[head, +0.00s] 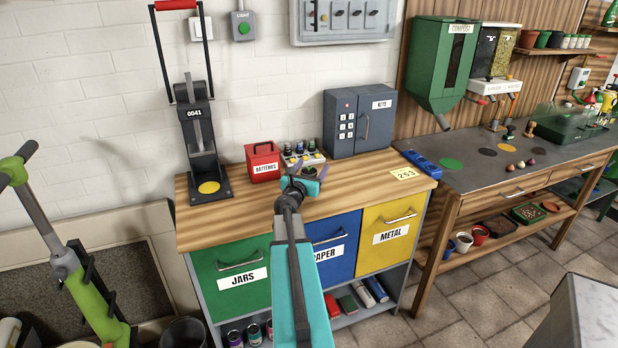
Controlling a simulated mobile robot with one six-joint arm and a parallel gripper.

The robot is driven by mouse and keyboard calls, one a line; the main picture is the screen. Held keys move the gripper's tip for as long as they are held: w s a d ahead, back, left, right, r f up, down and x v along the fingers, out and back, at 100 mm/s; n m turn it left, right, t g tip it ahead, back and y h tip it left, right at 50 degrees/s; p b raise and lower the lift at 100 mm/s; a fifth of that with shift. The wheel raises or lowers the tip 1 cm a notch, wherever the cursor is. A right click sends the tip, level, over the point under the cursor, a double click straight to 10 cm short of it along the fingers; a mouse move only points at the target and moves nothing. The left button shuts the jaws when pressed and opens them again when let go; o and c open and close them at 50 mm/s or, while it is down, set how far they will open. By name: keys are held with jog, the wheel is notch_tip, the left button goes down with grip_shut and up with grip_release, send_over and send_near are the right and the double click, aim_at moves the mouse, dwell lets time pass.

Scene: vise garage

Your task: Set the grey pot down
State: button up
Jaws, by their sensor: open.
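My gripper (303,174) is open above the wooden counter top, in front of the row of batteries. I see nothing held between its fingers, though they are small in this view. No pot is clearly grey. A pale grey-blue pot (463,242) stands on the lower shelf of the potting bench at right, far from my gripper. Beside it are a red pot (480,235) and a terracotta pot (500,227). I cannot tell whether the pale one is the grey pot.
The counter (235,222) holds a can crusher (202,145), a red battery box (263,162) and a key safe (362,122). The potting bench (455,180) carries coloured discs and small balls under a green compost dispenser (441,65). A green scooter (90,300) stands at left.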

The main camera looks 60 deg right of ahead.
jog(key=shift+d, duration=0.3)
dwell(0.4)
jog(key=shift+w, duration=0.1)
jog(key=c, duration=1.3)
jog(key=shift+r, duration=0.1)
notch_tip(320, 180, up, 18)
jog(key=shift+f+p, duration=0.1)
jog(key=shift+p, duration=1)
